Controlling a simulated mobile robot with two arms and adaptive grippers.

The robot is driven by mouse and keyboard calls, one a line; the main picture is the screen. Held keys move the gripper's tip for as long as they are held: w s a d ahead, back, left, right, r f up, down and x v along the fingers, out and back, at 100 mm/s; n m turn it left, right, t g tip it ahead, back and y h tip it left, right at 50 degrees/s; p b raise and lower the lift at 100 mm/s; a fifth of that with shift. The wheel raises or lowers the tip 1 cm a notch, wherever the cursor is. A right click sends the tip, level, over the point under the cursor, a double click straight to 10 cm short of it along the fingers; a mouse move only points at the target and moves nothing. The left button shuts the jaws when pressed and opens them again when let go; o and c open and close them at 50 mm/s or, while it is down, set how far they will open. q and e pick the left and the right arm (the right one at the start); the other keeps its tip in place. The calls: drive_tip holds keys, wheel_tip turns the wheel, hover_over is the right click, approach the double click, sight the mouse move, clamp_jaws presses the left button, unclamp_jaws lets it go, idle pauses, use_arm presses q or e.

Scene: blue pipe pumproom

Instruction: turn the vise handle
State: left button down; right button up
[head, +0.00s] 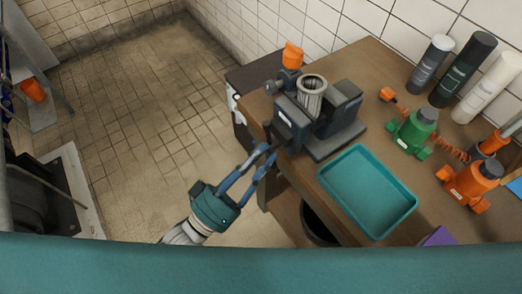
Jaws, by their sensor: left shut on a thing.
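The vise (333,138) is dark grey and sits at the left edge of the wooden workbench. A ribbed grey cylinder (312,90) stands upright between its jaws. The vise handle (268,130) is at the vise's front, over the bench edge, and is mostly hidden by the fingers. My left gripper (265,150), teal with blue fingers, reaches up from the lower left and is shut on the handle. My right gripper is out of view.
An empty teal tray (325,172) lies right of the vise. A green bottle jack (412,132), an orange jack (472,184) and several canisters (464,68) stand farther right. An orange-topped item (292,56) is behind the vise. The tiled floor (130,110) at left is clear.

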use_arm(q)
drive_tip(key=shift+s+a+r+n+y+p, duration=0.1)
drive_tip(key=shift+r+n+y+p, duration=0.15)
drive_tip(key=shift+n+y+p, duration=0.9)
drive_tip(key=shift+w+d+r+n+y+p, duration=0.1)
drive_tip(key=shift+r+n+y+p, duration=0.25)
drive_tip(key=shift+n+p, duration=1.65)
drive_tip(key=shift+s+a+r+n+y+p, duration=0.15)
drive_tip(key=shift+n+y+p, duration=0.5)
drive_tip(key=shift+n, duration=1.9)
drive_tip(key=c, duration=1.6)
unclamp_jaws()
drive_tip(key=shift+w+d+f, duration=0.2)
drive_tip(key=shift+d+f, duration=0.1)
drive_tip(key=shift+s+f, duration=0.15)
